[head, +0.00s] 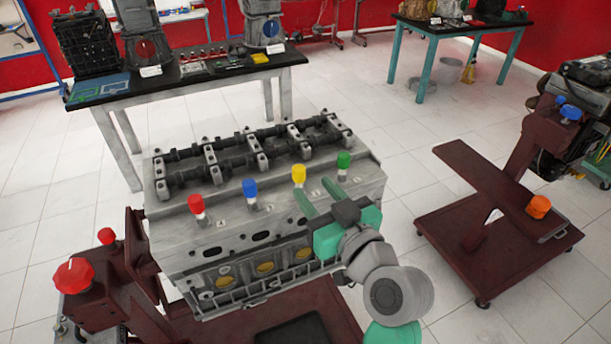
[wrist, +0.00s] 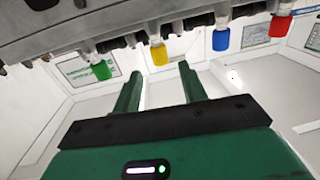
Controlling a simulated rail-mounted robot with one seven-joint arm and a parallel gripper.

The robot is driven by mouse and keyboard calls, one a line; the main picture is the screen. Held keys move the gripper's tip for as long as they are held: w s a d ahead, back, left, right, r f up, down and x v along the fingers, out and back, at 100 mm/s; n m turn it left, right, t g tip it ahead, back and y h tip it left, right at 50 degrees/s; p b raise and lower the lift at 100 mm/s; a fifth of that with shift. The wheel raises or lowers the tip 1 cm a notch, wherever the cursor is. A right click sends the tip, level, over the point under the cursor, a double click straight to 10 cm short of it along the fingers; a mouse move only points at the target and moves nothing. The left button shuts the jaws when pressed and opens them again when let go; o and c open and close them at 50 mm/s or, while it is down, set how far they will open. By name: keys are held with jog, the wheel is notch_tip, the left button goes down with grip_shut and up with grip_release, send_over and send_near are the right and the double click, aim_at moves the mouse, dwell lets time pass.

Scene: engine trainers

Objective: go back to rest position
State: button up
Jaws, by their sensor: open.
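My gripper (head: 319,199) is green with two parallel fingers, and it is open and empty. In the head view it is over the right front of the grey engine block (head: 180,240), with its fingers near the yellow and green caps. In the wrist view the two fingertips (wrist: 159,80) stand apart with nothing between them. A red cap (head: 196,204), a blue cap (head: 250,188), a yellow cap (head: 298,175) and a green cap (head: 344,161) stand in a row on top of the block. Whether a finger touches any cap, I cannot tell.
Dark camshafts (head: 235,150) run along the block's top. A maroon stand with a red knob (head: 75,276) is at the lower left. A maroon wheeled stand (head: 510,260) is at the right. A black-topped table (head: 180,77) stands behind. Open tiled floor lies between them.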

jog(key=shift+s+d, duration=0.15)
jog(key=shift+s, duration=0.25)
jog(key=s+a+r+m+t+h, duration=0.2)
jog(key=s+r+m+t+h, duration=0.15)
jog(key=s+r, duration=0.75)
jog(key=s+a+r+m+t+h, duration=0.2)
jog(key=s+r+t+h, duration=0.45)
jog(key=r, duration=0.85)
notch_tip(320, 180, up, 35)
jog(key=s+g+y+p, duration=0.1)
jog(key=y+p, duration=0.1)
jog(key=p, duration=3.2)
jog(key=shift+s, duration=0.35)
jog(key=shift+a, duration=0.1)
jog(key=shift+a, duration=0.1)
